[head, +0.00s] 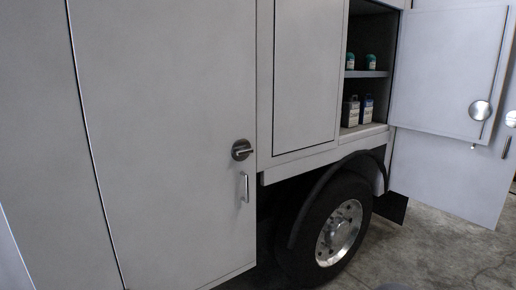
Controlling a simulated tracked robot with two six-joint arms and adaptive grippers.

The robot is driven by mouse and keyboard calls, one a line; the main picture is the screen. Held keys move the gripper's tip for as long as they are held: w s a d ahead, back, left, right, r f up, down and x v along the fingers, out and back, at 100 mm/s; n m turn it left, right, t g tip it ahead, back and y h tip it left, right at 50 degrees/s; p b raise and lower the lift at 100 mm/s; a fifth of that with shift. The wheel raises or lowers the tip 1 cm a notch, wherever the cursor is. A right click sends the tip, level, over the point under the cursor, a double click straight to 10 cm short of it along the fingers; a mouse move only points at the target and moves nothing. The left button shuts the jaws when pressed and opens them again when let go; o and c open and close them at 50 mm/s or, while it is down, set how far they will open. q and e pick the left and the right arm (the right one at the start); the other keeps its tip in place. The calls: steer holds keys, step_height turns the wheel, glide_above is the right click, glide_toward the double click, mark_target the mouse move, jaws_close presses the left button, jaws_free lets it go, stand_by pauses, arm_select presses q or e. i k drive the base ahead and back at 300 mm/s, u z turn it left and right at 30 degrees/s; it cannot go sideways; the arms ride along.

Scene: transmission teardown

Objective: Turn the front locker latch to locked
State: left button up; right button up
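The front locker door (165,130) is a large pale grey panel on the left, and it looks closed. Its round dark metal latch (241,150) sits near the door's right edge, with its short lever lying roughly horizontal. A vertical silver pull handle (244,187) is just below the latch. Neither of my grippers shows in the head view, and nothing touches the latch.
An open locker (368,72) at the right holds small bottles and cans on its shelves. Its open door (450,65) swings out to the right. A wheel (338,233) stands below. The concrete floor (440,255) is clear at lower right.

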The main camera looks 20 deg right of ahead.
mark_target(243, 152)
steer(key=z, duration=0.15)
steer(key=i, duration=1.05)
steer(key=u, duration=0.2)
